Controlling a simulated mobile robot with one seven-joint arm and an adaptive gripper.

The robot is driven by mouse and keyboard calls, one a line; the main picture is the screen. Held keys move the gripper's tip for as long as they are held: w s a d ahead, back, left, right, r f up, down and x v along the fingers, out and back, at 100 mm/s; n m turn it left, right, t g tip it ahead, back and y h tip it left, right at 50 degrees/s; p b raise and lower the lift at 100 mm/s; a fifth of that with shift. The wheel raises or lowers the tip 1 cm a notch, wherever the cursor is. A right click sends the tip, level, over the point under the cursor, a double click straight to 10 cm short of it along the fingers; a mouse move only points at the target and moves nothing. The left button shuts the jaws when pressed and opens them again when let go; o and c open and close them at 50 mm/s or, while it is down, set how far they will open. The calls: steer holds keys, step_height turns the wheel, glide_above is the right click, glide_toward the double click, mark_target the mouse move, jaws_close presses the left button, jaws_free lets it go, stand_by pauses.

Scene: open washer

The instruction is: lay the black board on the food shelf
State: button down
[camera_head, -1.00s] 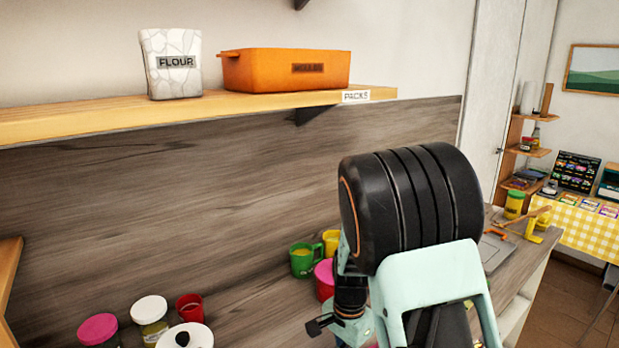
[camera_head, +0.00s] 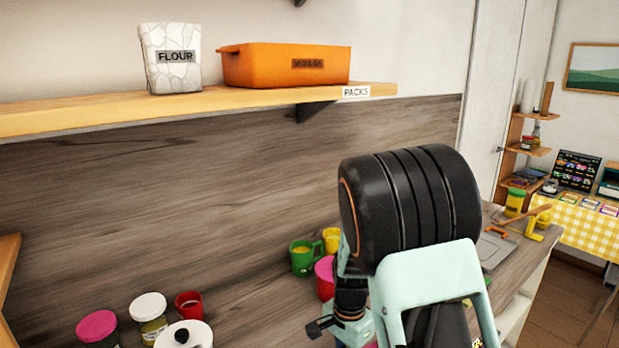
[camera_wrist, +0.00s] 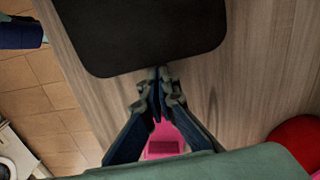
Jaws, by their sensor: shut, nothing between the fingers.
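The black board (camera_wrist: 140,30) shows at the top of the wrist view, a flat dark panel with rounded corners over the wood-grain counter, partly cut off by the frame. My gripper (camera_wrist: 160,76) is shut and empty. Its fingertips are at the board's lower edge in the picture; I cannot tell if they touch it. In the head view my arm hides part of the counter, and I cannot make out the board there. A wooden wall shelf (camera_head: 240,98) carries a "PACKS" label; no shelf marked as food is legible.
A flour bag (camera_head: 172,62) and an orange bin (camera_head: 285,68) stand on the wall shelf. Jars and cups, including a green cup (camera_head: 303,258), stand on the counter (camera_wrist: 250,65). A pink object (camera_wrist: 165,140) lies below the fingers. A red round object (camera_wrist: 295,143) is at lower right.

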steer(key=shift+s+a, duration=0.25)
steer(key=shift+a, duration=0.05)
steer(key=shift+s+a+p, duration=0.95)
steer(key=shift+s+a, duration=1.85)
steer(key=shift+a, duration=0.25)
steer(key=shift+s+a+p, duration=0.95)
steer(key=shift+s+a, duration=1.85)
steer(key=shift+a, duration=0.25)
steer(key=shift+s+a, duration=0.2)
steer(key=shift+s+a+p, duration=0.45)
steer(key=shift+s+a, duration=0.35)
steer(key=shift+a, duration=0.1)
steer(key=shift+w+d, duration=0.1)
steer(key=shift+w+d, duration=0.15)
steer(key=shift+d, duration=0.05)
steer(key=shift+r, duration=0.1)
